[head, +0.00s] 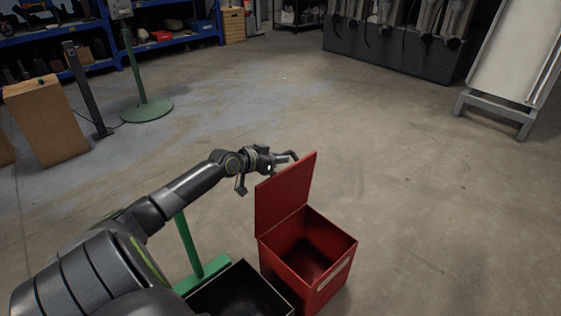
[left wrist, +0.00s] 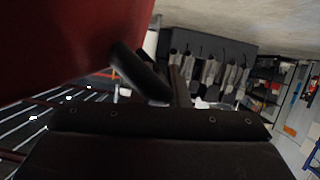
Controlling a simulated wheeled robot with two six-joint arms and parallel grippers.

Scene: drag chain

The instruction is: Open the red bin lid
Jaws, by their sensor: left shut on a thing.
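The red bin (head: 333,262) stands on the floor right of centre in the head view, its inside visible and empty-looking. Its red lid (head: 285,195) stands upright along the left side of the opening. My left gripper (head: 268,172) is at the upper left edge of the lid, shut on it; the lid hides part of the contact. In the left wrist view a red panel, the lid (left wrist: 60,35), fills the upper left, with a dark finger (left wrist: 140,72) close against it. My right gripper is out of view.
A black open bin (head: 262,277) stands against the red bin's left side. A green post with a foot (head: 203,274) is behind it, near my left arm. The floor beyond and right of the red bin is clear. A wooden box (head: 48,122) stands far left.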

